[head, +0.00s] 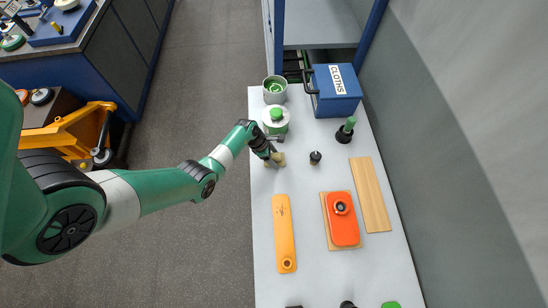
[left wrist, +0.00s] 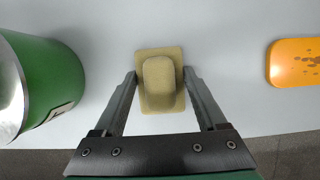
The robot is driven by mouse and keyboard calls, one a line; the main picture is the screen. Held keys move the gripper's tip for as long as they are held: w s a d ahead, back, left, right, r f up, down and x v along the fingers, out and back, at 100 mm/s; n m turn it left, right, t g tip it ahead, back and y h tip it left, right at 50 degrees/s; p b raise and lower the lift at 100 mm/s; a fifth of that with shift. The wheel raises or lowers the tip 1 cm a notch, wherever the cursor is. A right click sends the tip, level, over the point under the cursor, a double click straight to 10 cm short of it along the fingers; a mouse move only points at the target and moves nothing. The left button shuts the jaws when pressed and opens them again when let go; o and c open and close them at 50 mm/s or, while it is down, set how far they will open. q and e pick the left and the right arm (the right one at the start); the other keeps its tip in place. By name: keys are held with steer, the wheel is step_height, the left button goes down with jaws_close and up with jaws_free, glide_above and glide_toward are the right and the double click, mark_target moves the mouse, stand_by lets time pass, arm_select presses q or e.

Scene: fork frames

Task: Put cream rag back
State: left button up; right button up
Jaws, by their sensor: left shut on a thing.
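The cream rag (left wrist: 160,85) is a small beige pad with a raised rounded middle. In the left wrist view it lies between the two fingers of my left gripper (left wrist: 160,78), which is shut on its sides. In the head view the left gripper (head: 272,158) is low over the white table, left of centre, and cream edges of the rag (head: 281,161) show beside the fingers. I cannot tell whether the rag touches the table. A blue box labelled CLOTHS (head: 322,104) stands at the back right. My right gripper is not in view.
A green-and-white canister (head: 276,128) stands just behind the gripper, with a grey pot (head: 274,90) behind it. An orange strip (head: 284,225), an orange item (head: 344,228) on a board, a wooden plank (head: 369,195), a black knob (head: 315,157) and a green-topped bottle (head: 346,129) stand around.

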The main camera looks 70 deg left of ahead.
arm_select(q)
steer(key=shift+r, duration=0.1)
steer(key=shift+f, duration=0.2)
steer(key=o, duration=1.2)
steer(key=shift+o, duration=0.2)
steer(key=shift+r, duration=0.15)
steer(key=shift+r+p, duration=0.3)
steer(key=shift+r, duration=0.05)
steer(key=p+v, duration=0.5)
steer(key=v, duration=0.6)
steer(key=shift+r, duration=0.2)
steer(key=shift+s, duration=0.1)
